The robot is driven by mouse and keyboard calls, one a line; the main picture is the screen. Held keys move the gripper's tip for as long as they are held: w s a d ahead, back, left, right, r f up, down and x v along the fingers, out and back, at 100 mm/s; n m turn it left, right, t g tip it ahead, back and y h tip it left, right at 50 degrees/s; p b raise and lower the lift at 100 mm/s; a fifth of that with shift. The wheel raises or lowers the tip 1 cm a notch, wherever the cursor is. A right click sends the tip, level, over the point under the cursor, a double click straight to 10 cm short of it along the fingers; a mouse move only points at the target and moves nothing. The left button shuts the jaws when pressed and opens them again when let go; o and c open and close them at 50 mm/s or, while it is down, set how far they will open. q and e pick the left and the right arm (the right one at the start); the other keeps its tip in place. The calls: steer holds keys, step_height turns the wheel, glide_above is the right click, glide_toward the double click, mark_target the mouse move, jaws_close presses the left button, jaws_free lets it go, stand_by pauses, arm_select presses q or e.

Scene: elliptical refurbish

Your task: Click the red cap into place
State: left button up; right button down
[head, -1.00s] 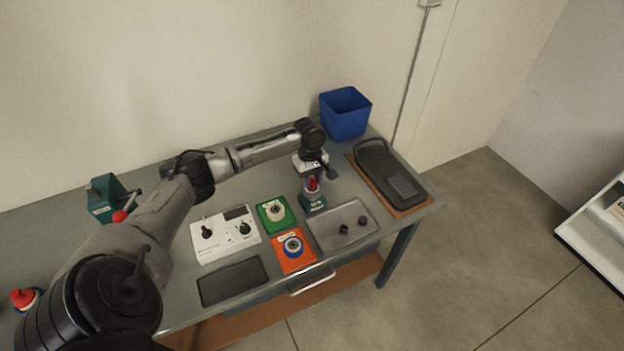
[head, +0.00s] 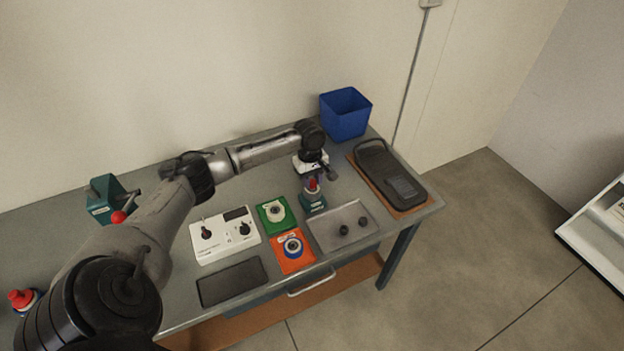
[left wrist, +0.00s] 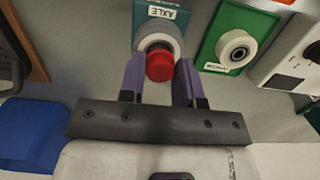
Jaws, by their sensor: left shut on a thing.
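The red cap (head: 313,184) is at the teal block labelled AXLE (head: 314,203) on the bench. In the left wrist view the red cap (left wrist: 160,68) sits in front of a pale wheel (left wrist: 157,35) mounted on the teal AXLE block (left wrist: 176,13). My left gripper (left wrist: 161,64) is shut on the red cap, one purple finger on each side. The cap overlaps the wheel's middle, so I cannot tell whether it is fully seated. In the head view my left gripper (head: 313,179) hangs over the block from above. My right gripper is out of view.
Beside the block are a green plate (head: 267,224) and an orange plate (head: 289,266) with wheels, a grey tray (head: 330,238) with black knobs, and a white switch box (head: 221,249). A blue bin (head: 345,118) and black device (head: 383,165) stand behind and right.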

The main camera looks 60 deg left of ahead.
arm_select(q)
steer(key=shift+f, duration=0.65)
stand_by(0.7)
steer(key=o, duration=1)
steer(key=r, duration=0.4)
steer(key=a+r+p, duration=0.1)
steer(key=r, duration=0.8)
steer(key=shift+a+r, duration=0.35)
